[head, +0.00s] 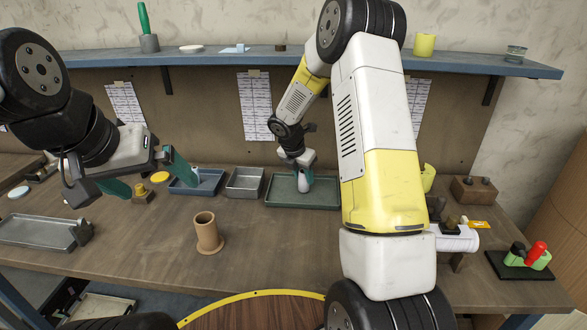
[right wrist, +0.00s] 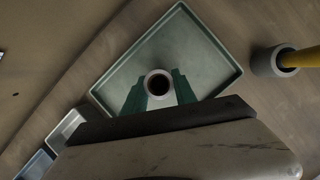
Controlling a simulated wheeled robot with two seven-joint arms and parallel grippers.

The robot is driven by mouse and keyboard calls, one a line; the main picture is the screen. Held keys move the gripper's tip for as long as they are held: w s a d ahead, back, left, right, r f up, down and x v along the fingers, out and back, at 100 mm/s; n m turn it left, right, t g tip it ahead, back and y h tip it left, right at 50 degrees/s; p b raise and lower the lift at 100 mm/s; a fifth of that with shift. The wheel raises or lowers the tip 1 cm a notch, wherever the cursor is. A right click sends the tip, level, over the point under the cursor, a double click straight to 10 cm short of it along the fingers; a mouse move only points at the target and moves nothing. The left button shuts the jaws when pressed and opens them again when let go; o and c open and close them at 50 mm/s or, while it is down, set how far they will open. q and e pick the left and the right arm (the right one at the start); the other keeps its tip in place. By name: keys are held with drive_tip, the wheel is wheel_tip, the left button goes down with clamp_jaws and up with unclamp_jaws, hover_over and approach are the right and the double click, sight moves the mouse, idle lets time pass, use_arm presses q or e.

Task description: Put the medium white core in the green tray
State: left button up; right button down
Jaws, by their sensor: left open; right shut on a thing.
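The green tray (head: 290,206) lies on the workbench near the middle of the head view and fills much of the right wrist view (right wrist: 213,67). My right gripper (head: 303,182) is over this tray, shut on a small white core (right wrist: 158,72). In the right wrist view the core is upright, with its dark hole facing the camera, between the two green fingers. Its lower end is hard to see, so I cannot tell if it touches the tray floor. My left gripper (head: 162,190) is open and empty at the left, above the bench.
A grey tray (head: 244,183) and a blue tray (head: 182,189) stand left of the green tray. A brown tube (head: 207,236) stands upright in front. A metal tray (head: 35,234) is far left. A red-and-green tool (head: 538,252) is far right.

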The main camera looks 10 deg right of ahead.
drive_tip(key=shift+f, duration=0.3)
drive_tip(key=c, duration=1)
unclamp_jaws()
drive_tip(key=s+a+r+m+y, duration=0.1)
drive_tip(key=s+r+m, duration=0.3)
drive_tip(key=r, duration=0.6)
drive_tip(key=s+a+r+m, duration=0.1)
drive_tip(key=s+r+m, duration=0.2)
drive_tip(key=s+r, duration=0.5)
drive_tip(key=s+a+r+m+t+y, duration=0.1)
drive_tip(key=s+r+m+y, duration=0.1)
drive_tip(key=s+m, duration=0.7)
drive_tip(key=s+a+r+m+t+y, duration=0.1)
drive_tip(key=s+r+m, duration=0.4)
drive_tip(key=s+m, duration=0.5)
drive_tip(key=shift+s+a+r+t+y, duration=0.3)
drive_tip(key=shift+s+t+y, duration=0.35)
drive_tip(key=shift+s, duration=0.35)
